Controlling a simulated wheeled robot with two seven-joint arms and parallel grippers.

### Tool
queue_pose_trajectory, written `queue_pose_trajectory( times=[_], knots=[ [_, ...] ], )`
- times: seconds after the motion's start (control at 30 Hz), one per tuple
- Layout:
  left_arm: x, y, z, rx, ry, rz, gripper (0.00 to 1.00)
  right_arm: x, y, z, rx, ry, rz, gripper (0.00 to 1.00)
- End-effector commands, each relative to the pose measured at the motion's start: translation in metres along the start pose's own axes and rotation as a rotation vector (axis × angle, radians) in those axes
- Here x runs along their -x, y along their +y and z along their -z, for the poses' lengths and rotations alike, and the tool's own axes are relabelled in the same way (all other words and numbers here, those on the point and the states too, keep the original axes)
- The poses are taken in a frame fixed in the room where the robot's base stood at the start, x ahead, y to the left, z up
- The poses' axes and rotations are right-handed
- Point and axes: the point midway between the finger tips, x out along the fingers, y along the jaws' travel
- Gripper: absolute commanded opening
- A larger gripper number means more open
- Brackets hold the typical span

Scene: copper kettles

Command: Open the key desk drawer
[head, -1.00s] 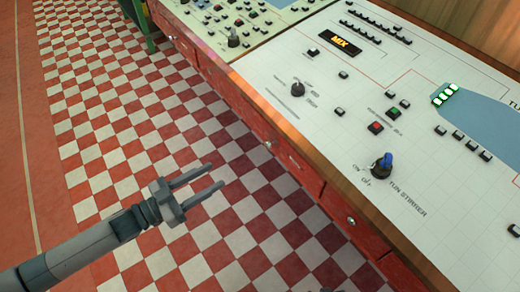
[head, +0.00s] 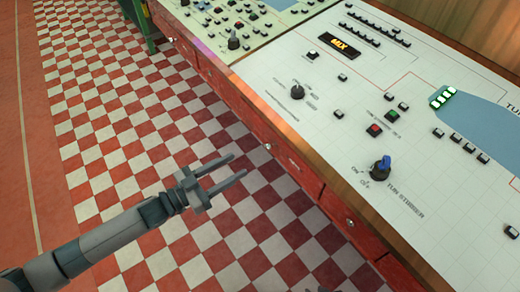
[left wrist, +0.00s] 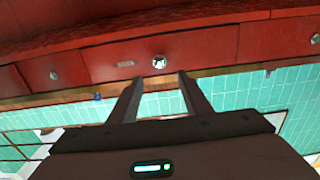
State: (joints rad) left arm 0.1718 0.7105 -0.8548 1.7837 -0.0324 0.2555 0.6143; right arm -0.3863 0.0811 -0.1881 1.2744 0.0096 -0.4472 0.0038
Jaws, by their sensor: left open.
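The desk has a row of red drawer fronts below its top. One drawer (head: 290,165) has a round metal knob (head: 267,147) and a small label plate (head: 294,163) too small to read. My left gripper (head: 239,164) is open and empty, apart from the desk front and pointing at that knob. In the left wrist view the same knob (left wrist: 158,61) lies just beyond the gap between the two fingertips (left wrist: 166,78), with the label (left wrist: 125,64) to its left. The drawer looks shut. My right gripper is not seen.
Other drawers have knobs, one nearer (head: 350,222) and one farther (head: 172,40). The desk top (head: 300,125) carries dials, buttons and a lit display (head: 341,44). A green-legged piece (head: 148,38) stands beyond. The checkered floor (head: 120,130) is clear.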

Motion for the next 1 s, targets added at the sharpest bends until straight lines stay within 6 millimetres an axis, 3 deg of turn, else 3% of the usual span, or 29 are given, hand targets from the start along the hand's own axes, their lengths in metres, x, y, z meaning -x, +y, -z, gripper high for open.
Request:
queue_pose_trajectory(
  times=[0.33, 0.5, 0.7, 1.0],
  knots=[
    [-0.064, 0.0, 0.002, 0.001, 0.002, 0.0, 0.44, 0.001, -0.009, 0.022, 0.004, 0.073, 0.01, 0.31],
    [-0.087, 0.001, 0.001, 0.001, 0.001, -0.001, 0.44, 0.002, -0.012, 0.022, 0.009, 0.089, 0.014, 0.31],
    [-0.101, 0.0, 0.001, 0.0, 0.001, 0.0, 0.44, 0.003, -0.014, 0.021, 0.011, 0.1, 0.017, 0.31],
    [-0.103, 0.0, 0.0, 0.0, 0.0, 0.0, 0.44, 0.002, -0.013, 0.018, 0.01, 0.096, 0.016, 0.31]
  ],
)
